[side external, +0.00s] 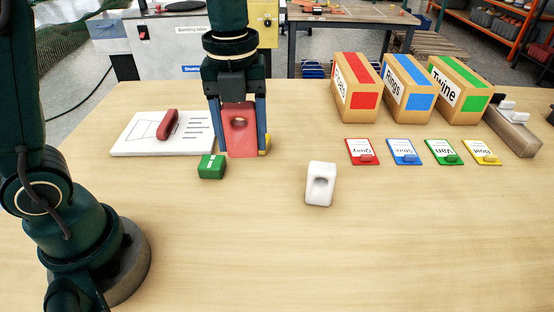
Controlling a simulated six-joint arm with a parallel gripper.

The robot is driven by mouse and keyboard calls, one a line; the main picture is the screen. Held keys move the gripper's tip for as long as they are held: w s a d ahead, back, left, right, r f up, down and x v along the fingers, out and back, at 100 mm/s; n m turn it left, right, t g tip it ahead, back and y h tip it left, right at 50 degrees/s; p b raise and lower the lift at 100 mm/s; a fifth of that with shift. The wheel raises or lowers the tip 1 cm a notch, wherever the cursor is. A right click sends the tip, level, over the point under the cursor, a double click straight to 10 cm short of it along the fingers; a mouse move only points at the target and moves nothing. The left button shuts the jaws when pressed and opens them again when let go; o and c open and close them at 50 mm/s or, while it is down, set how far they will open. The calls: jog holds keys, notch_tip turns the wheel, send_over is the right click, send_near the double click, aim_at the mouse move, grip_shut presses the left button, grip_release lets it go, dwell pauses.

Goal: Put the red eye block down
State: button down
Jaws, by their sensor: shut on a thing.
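The red eye block (240,142) is a red block with a round hole near its top. It stands upright between the fingers of my gripper (240,140), which is shut on it. My gripper points straight down, with one blue finger on each side of the block. The block's lower end is close to the table (240,230); I cannot tell whether it touches.
A green block (211,167) sits just left of the red block. A white board (140,147) with a red handle lies behind left. The table's front is clear.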

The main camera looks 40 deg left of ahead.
jog(key=w+d+n, duration=0.1)
jog(key=w+d, duration=0.1)
jog(key=d, duration=0.3)
jog(key=m, duration=0.1)
send_over(344, 305)
notch_tip(344, 305, down, 8)
jog(key=shift+a+f, duration=0.1)
jog(key=shift+f, duration=2.05)
jog(key=shift+f, duration=0.1)
jog(key=shift+c, duration=0.6)
grip_release()
